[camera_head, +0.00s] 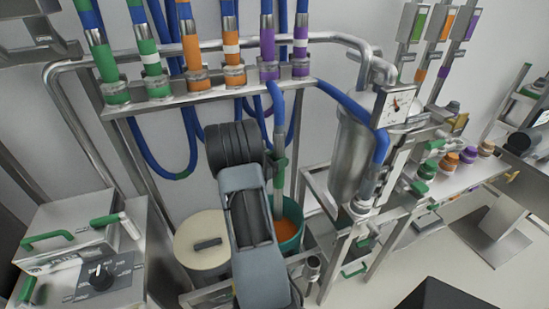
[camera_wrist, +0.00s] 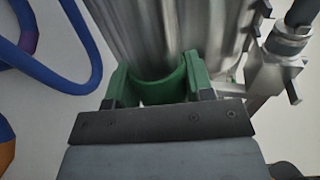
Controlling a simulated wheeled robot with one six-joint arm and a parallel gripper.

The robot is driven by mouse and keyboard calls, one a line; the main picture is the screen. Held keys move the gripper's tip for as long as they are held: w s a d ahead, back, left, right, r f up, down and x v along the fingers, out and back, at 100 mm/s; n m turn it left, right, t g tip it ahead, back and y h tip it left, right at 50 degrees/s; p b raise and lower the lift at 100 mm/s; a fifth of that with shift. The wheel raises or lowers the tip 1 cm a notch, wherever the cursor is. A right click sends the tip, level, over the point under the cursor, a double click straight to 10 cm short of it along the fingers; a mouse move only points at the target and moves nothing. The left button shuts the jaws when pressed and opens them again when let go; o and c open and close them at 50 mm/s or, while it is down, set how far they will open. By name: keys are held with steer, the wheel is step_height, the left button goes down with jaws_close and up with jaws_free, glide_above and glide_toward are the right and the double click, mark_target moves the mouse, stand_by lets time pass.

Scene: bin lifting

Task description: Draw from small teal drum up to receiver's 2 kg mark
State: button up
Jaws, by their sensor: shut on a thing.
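The small teal drum (camera_head: 291,246) stands open on the floor with orange-brown contents. A suction lance (camera_head: 279,125) on a blue hose stands upright with its lower end in the drum. My gripper (camera_wrist: 158,93) is shut on a green U-shaped grip (camera_wrist: 160,84), seemingly the lance's green handle (camera_head: 279,164). In the head view my arm hides most of my gripper. The receiver (camera_head: 352,150) is a tall silver vessel right of the lance; its ribbed side seems to fill the wrist view's background (camera_wrist: 150,30). A dial (camera_head: 397,104) with a needle stands by it; its figures are too small to read.
A cream lidded drum (camera_head: 202,243) stands left of the teal one. A rail (camera_head: 210,87) with green, orange and purple hose couplings crosses above. A control box (camera_head: 95,275) with a knob is at lower left. Colored caps (camera_head: 449,161) line a right shelf.

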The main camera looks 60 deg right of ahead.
mark_target(274, 181)
steer(key=shift+f+b, duration=3.65)
steer(key=shift+f, duration=1.3)
step_height(274, 181, down, 28)
steer(key=b, duration=2.2)
steer(key=shift+f+b, duration=0.15)
steer(key=shift+b, duration=0.25)
